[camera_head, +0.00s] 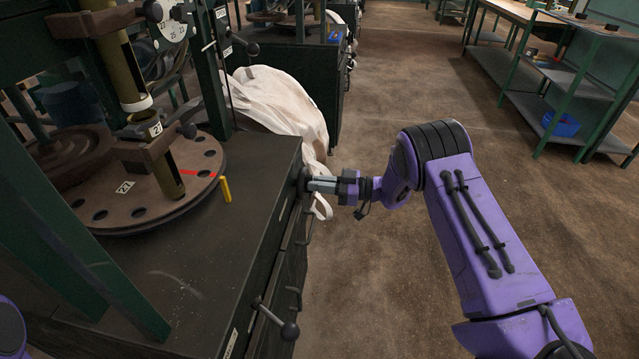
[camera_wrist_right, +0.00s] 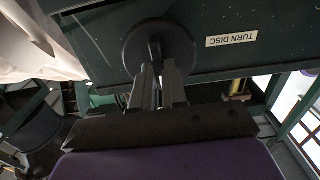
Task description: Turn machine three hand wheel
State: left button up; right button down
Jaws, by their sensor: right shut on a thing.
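The machine (camera_head: 245,215) is a dark cabinet at the left in the head view, with a round brown plate on top. A small dark hand wheel (camera_head: 304,181) sits on its right side near the far corner. In the right wrist view the wheel (camera_wrist_right: 133,50) is a dark disc beside a "TURN DISC" label (camera_wrist_right: 231,39). My right gripper (camera_head: 312,184) reaches it from the right. In the wrist view its two fingers (camera_wrist_right: 158,75) are closed on the wheel's central part, partly hidden between them. My left gripper is out of view.
Green shelving (camera_head: 560,85) stands at the far right. The brown floor (camera_head: 400,75) between is open.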

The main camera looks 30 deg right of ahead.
jog(key=c, duration=1.2)
grip_release()
jog(key=shift+o, duration=0.2)
jog(key=v, duration=1)
jog(key=shift+s+d, duration=0.2)
jog(key=shift+d, duration=0.05)
